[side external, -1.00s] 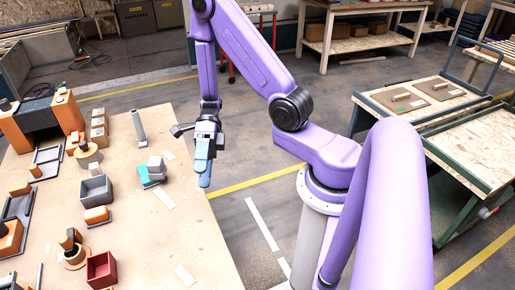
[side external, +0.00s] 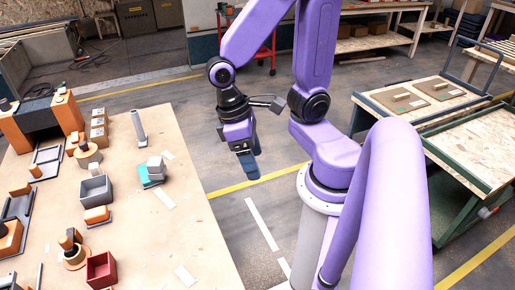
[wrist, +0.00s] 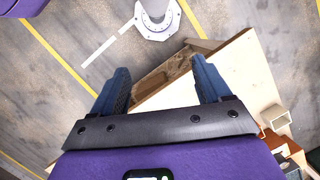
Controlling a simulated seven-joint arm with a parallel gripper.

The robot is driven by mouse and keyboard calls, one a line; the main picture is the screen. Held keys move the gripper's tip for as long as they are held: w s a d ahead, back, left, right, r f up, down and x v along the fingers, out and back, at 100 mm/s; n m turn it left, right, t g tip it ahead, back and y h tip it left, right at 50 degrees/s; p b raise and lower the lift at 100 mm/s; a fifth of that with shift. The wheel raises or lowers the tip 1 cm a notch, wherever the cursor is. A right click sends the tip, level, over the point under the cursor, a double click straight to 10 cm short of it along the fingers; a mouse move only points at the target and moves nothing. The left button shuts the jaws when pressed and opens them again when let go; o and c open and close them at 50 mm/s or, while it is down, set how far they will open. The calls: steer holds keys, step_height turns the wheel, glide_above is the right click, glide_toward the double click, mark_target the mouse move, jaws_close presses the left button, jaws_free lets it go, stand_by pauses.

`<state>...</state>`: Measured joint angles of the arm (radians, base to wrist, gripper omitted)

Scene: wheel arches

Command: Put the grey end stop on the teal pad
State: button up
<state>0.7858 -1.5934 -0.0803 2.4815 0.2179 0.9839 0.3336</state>
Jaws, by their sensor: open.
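The grey end stop (side external: 156,167) is a light grey stepped block on the table in the side external view. It stands upright over the teal pad (side external: 146,181) and appears to rest on it, hiding much of it. The pad shows at the left and lower edges. My gripper (side external: 250,164) is off the table's right edge, above the floor and well clear of the block. In the wrist view, my gripper (wrist: 162,85) has its two blue fingers wide apart with nothing between them. I cannot make out the end stop in the wrist view.
The wooden table (side external: 185,240) also holds a grey bin (side external: 96,190), a red bin (side external: 101,269), a tall grey post (side external: 139,127) and orange-and-black parts at the left. The table's right side is mostly bare. A green-framed cart (side external: 470,150) stands at the right.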

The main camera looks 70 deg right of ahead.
steer(key=r+n+t, duration=0.1)
steer(key=n, duration=0.2)
steer(key=s+r+n+t, duration=0.1)
steer(key=n, duration=0.2)
steer(key=r+n+t, duration=0.1)
steer(key=n, duration=0.1)
steer(key=shift+s+a+n+t+y, duration=0.25)
steer(key=shift+a+n+t+y, duration=0.05)
steer(key=shift+a+n+y, duration=0.1)
steer(key=shift+o, duration=0.4)
stand_by(1.1)
steer(key=w+a+f+n+t+h, duration=0.1)
steer(key=w+a+f+n+h, duration=0.15)
steer(key=w, duration=0.35)
steer(key=w+a+f+n+h, duration=0.1)
steer(key=w+h, duration=0.2)
steer(key=w, duration=0.3)
steer(key=w+a+f+n+t+h, duration=0.1)
steer(key=w+a+f+h, duration=0.1)
steer(key=w, duration=0.4)
steer(key=n+t+h, duration=0.3)
steer(key=n+h, duration=0.2)
steer(key=n, duration=0.1)
glide_toward(152, 168)
steer(key=x, duration=0.8)
steer(key=shift+w+d+f, duration=0.15)
steer(key=shift+d, duration=0.1)
steer(key=shift+x, duration=2.75)
steer(key=shift+d, duration=0.1)
